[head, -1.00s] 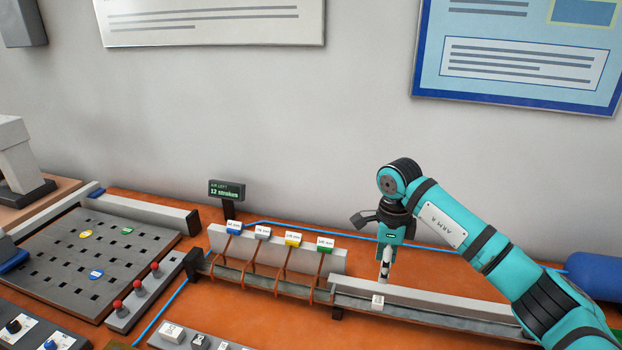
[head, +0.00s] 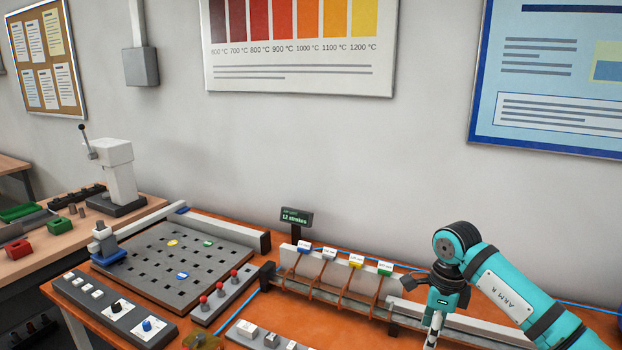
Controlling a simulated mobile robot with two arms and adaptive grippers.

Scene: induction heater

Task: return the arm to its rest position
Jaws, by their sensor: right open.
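My right arm, teal with black joints, comes in from the right edge in the head view. Its right gripper (head: 432,334) points down at the lower right, in front of the long grey rail (head: 470,322). It is open, and I see nothing held in it. Its lowest part is close to the bottom edge of the picture, and whether it touches anything cannot be told. My left gripper is not in view.
Left of the gripper stand copper coils (head: 333,291) with coloured tags. A small display (head: 296,216) stands behind them. A slotted grey plate (head: 190,255), red-knobbed levers (head: 220,290) and a control panel (head: 115,312) lie further left. A blue cable runs behind the rail.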

